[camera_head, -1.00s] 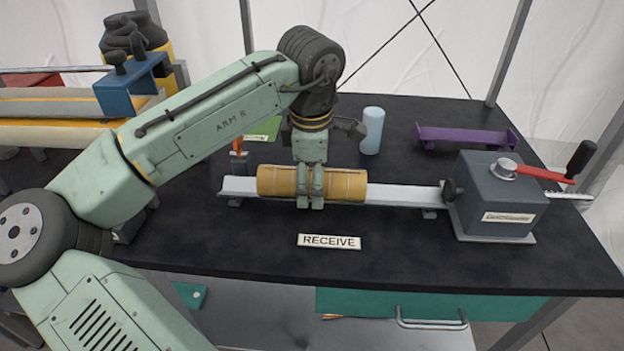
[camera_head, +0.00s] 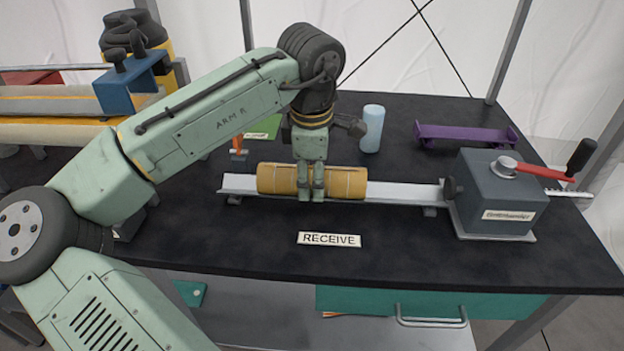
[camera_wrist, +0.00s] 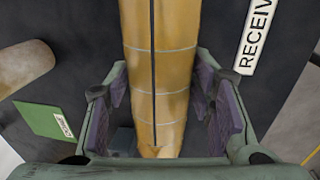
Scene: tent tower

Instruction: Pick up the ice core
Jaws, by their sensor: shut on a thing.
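An amber cylinder (camera_head: 342,183), seemingly the ice core, lies lengthwise on a pale metal trough (camera_head: 405,195) on the black bench. In the wrist view the cylinder (camera_wrist: 160,60) has a dark line along it and thin pale rings around it. My gripper (camera_head: 311,185) points down and is shut across the middle of the cylinder. Its purple pads are on both sides of the cylinder in the wrist view (camera_wrist: 162,110). The cylinder still appears to rest in the trough; its underside is hidden.
A pale blue upright cylinder (camera_head: 372,129) stands behind the trough, near a purple rack (camera_head: 465,136). A grey box (camera_head: 495,195) with a red lever is at the trough's right end. A RECEIVE label (camera_head: 329,240) lies in front. An orange item (camera_head: 238,145) stands behind left.

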